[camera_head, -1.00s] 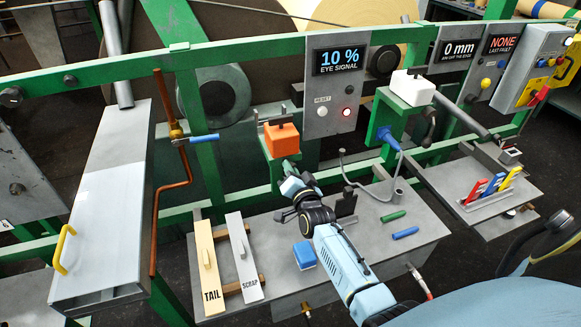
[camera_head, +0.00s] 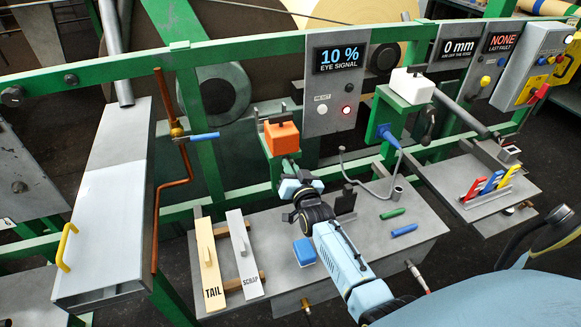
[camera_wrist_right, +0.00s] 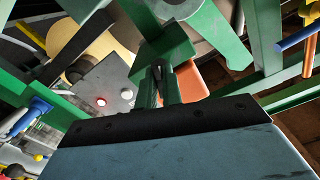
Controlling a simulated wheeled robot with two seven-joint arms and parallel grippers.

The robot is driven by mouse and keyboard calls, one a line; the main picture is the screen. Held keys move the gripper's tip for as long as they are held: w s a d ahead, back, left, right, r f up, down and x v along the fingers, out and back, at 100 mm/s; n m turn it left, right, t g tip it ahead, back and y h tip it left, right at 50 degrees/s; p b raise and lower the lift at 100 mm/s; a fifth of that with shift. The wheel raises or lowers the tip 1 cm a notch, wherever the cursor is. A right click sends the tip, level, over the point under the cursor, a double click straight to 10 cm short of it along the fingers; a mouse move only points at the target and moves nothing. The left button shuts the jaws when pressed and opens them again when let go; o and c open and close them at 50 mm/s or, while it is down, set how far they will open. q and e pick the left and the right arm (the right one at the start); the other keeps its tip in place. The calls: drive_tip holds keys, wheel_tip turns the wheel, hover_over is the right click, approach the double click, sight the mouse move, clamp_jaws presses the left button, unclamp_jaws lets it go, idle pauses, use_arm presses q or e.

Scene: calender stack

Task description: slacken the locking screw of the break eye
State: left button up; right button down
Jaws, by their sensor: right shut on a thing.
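The orange break eye (camera_head: 282,138) sits on a green bracket in the middle of the head view; it also shows in the right wrist view (camera_wrist_right: 186,82). My right gripper (camera_head: 289,166) is right under it, reaching up from below. In the right wrist view the dark fingers (camera_wrist_right: 157,86) are close together at the green bracket beside the orange eye. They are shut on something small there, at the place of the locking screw. The screw itself is hidden by the gripper. My left gripper is not in view.
A panel (camera_head: 338,80) behind reads 10 % eye signal, with a lit red button (camera_head: 346,110). A white unit (camera_head: 412,86) on a green post stands to the right. A blue block (camera_head: 304,252) and green and blue pens lie on the grey bench (camera_head: 365,258) below.

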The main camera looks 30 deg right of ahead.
drive_tip(key=c, duration=1.6)
unclamp_jaws()
drive_tip(key=shift+o, duration=0.2)
drive_tip(key=shift+s, duration=0.1)
drive_tip(key=v, duration=1.3)
drive_tip(key=shift+s+f, duration=0.1)
